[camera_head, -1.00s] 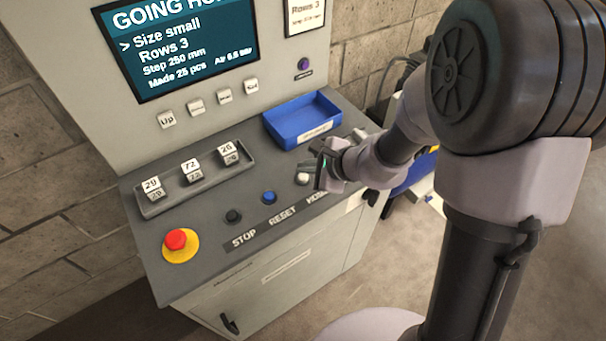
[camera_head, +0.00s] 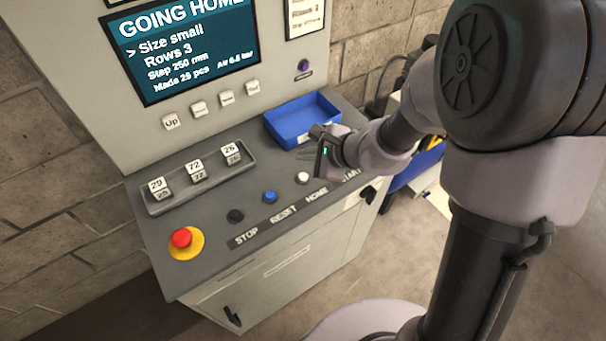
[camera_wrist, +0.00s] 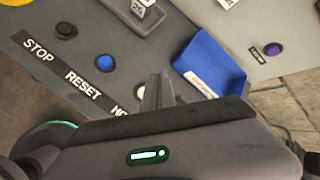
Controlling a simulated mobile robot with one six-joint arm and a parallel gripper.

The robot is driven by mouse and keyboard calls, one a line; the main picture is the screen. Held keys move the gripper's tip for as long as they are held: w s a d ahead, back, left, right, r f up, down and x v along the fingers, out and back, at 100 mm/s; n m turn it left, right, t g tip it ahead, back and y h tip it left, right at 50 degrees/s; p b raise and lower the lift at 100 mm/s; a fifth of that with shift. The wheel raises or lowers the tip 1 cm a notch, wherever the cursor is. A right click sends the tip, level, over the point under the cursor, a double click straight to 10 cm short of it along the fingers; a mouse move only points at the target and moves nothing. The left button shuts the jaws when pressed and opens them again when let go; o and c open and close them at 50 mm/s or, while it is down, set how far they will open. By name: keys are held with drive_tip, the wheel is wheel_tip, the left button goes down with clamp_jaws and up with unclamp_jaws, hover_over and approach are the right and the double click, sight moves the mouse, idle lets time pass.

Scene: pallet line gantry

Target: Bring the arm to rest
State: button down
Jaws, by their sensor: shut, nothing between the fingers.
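My gripper (camera_head: 312,154) is shut and empty. In the head view it hangs above the right part of the control desk (camera_head: 215,218), in front of the blue tray (camera_head: 290,137) and near the white HOME button (camera_head: 302,178). In the wrist view the closed fingers (camera_wrist: 157,92) point at the desk between the blue RESET button (camera_wrist: 105,62) and the blue tray (camera_wrist: 222,88). I see no contact with the desk. The screen (camera_head: 190,50) reads "GOING HOME", Size small, Rows 3.
A red emergency stop (camera_head: 181,238) on a yellow base sits at the desk's front left. A black STOP button (camera_head: 235,216) and a holder with numbered tags (camera_head: 165,206) are also on the desk. A block wall (camera_head: 50,190) stands behind. Floor (camera_head: 400,250) is open at right.

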drive_tip(key=s+r+n+g+b, duration=0.1)
drive_tip(key=s+r+n+b, duration=0.3)
drive_tip(key=s+r+n, duration=0.75)
drive_tip(key=s+d+f+n+h+b, duration=0.1)
drive_tip(key=s+d+h, duration=0.3)
drive_tip(key=s+d, duration=0.5)
drive_tip(key=shift+s+d+n+h+b, duration=0.25)
drive_tip(key=shift+s+n+b, duration=0.2)
drive_tip(key=shift+s, duration=0.55)
